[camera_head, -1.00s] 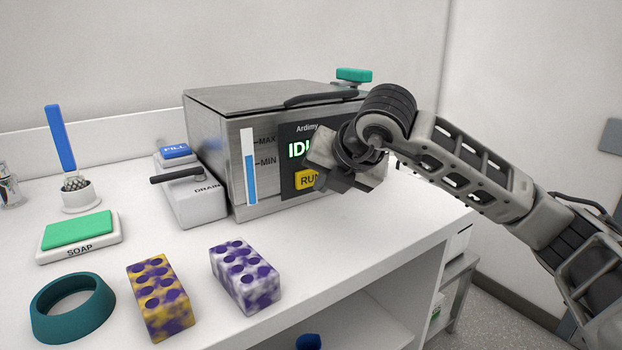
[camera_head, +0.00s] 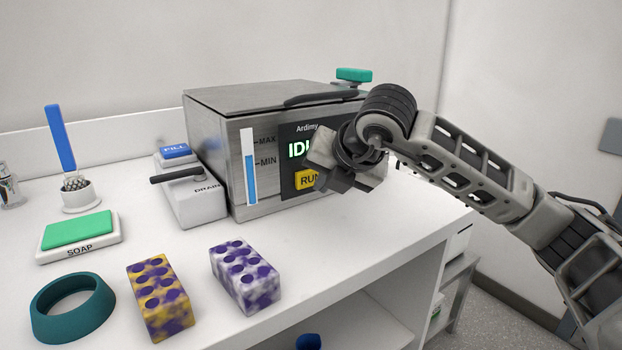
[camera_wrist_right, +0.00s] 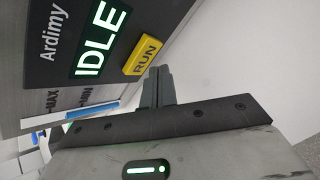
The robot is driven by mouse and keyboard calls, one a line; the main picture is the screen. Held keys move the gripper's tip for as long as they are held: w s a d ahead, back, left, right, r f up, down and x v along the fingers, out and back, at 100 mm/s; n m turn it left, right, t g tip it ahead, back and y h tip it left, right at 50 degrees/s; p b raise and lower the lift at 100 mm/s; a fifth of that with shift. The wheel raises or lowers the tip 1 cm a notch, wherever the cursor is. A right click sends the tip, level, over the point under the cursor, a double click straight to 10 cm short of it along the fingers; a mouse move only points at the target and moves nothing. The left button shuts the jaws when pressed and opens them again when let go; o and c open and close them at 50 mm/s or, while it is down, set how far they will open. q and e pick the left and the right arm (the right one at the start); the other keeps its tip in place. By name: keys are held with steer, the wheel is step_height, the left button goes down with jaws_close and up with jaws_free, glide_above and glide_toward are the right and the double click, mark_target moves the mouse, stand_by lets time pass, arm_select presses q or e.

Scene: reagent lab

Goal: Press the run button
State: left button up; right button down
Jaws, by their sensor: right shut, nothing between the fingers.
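The yellow RUN button (camera_head: 304,179) is on the dark front panel of the steel Ardimy machine (camera_head: 222,160), partly hidden by my right gripper. The display (camera_head: 294,150) above it glows green and reads IDLE in the right wrist view (camera_wrist_right: 99,42). My right gripper (camera_head: 325,183) is in front of the panel. In the right wrist view its fingers (camera_wrist_right: 158,72) are shut, with nothing between them, and their tips are close to the button's edge. I cannot tell if they touch it. My left gripper is out of view.
A DRAIN lever (camera_head: 178,175) and a blue FILL button (camera_head: 175,151) are left of the machine. The counter front right is clear.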

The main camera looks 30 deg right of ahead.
stand_by(0.4)
steer(key=shift+w, duration=0.45)
steer(key=shift+w, duration=0.35)
stand_by(0.5)
steer(key=shift+s, duration=0.1)
steer(key=shift+s+b, duration=0.4)
steer(key=shift+b, duration=0.05)
steer(key=shift+s, duration=0.3)
